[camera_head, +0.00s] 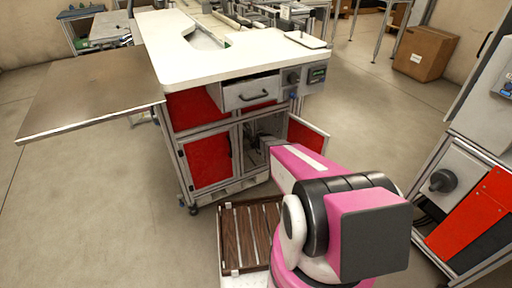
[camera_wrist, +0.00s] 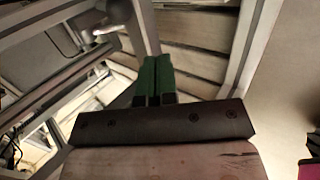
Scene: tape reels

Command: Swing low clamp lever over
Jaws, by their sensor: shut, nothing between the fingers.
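My gripper (camera_wrist: 157,62) shows in the wrist view with its two green fingers closed side by side and nothing between them. In the head view my pink arm reaches to the open lower cupboard (camera_head: 236,152) of the white-topped bench, and its end is at the opening, too small to make out. I cannot clearly pick out the low clamp lever. In the wrist view a small pale metal part (camera_wrist: 106,30) at upper left, among frame bars, may belong to a clamp, but I cannot tell. It is apart from the fingers.
The cupboard's red door (camera_head: 307,136) stands open on the right. A drawer (camera_head: 249,93) is above. Frame bars (camera_wrist: 250,45) flank the fingers in the wrist view. A slatted brown pallet (camera_head: 235,232) lies below my arm. Floor is clear at left (camera_head: 90,200).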

